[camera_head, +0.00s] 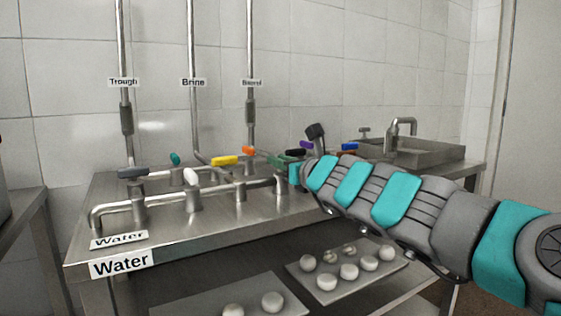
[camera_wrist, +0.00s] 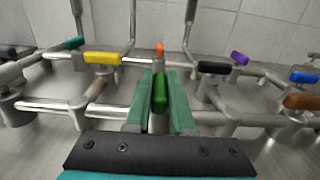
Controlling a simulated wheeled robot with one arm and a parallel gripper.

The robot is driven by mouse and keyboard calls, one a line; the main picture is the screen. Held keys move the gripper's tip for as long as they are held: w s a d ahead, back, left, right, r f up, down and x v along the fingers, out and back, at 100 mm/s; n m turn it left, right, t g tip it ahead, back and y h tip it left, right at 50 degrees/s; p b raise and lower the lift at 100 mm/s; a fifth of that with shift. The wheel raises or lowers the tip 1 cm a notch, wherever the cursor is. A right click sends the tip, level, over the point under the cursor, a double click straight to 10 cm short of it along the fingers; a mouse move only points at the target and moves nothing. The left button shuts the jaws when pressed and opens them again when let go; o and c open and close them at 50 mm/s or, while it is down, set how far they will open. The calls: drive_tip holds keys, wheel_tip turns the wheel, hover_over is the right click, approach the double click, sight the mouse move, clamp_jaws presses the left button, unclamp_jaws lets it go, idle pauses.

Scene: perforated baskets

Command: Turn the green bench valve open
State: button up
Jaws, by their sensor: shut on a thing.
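The green bench valve handle (camera_wrist: 160,92) is in the middle of the wrist view, between the two green fingers of my gripper (camera_wrist: 161,100). My gripper is shut on it. The handle points lengthwise away from my wrist, in line with the fingers, above a metal valve stem. In the head view my gripper (camera_head: 278,161) is at the bench pipes, right of the orange handle. There I cannot tell the green handle apart from the fingers.
Close by are a yellow handle (camera_wrist: 102,58), an orange handle (camera_wrist: 159,49), a black handle (camera_wrist: 213,67), and purple, blue and brown ones to the right. A steel sink (camera_head: 430,152) is at the back right. Trays with white balls (camera_head: 349,271) lie below the bench.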

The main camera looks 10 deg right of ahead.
drive_tip(key=shift+r+n+y+p, duration=0.1)
drive_tip(key=shift+n+y+p, duration=0.25)
drive_tip(key=shift+p, duration=0.6)
clamp_jaws()
drive_tip(key=shift+d+n+g+y+p, duration=0.1)
drive_tip(key=shift+n+g+y+p, duration=0.6)
drive_tip(key=shift+y+p, duration=0.55)
drive_tip(key=shift+p, duration=0.3)
drive_tip(key=shift+w+n+g+y+p, duration=0.1)
drive_tip(key=shift+n+g+y+p, duration=0.4)
drive_tip(key=shift+n+g+y, duration=0.75)
drive_tip(key=n+g+y, duration=0.4)
drive_tip(key=g, duration=0.1)
drive_tip(key=shift+f+y, duration=0.2)
drive_tip(key=shift+y, duration=0.15)
drive_tip(key=shift+r+n+g+y, duration=0.1)
drive_tip(key=shift+n+g+y, duration=0.35)
drive_tip(key=shift+n+g, duration=0.85)
drive_tip(key=shift+n+g+y, duration=0.45)
drive_tip(key=shift+n+g, duration=0.45)
drive_tip(key=shift+g, duration=0.65)
drive_tip(key=shift+r+n+g, duration=0.1)
drive_tip(key=shift+n+g, duration=0.2)
drive_tip(key=shift+g, duration=0.4)
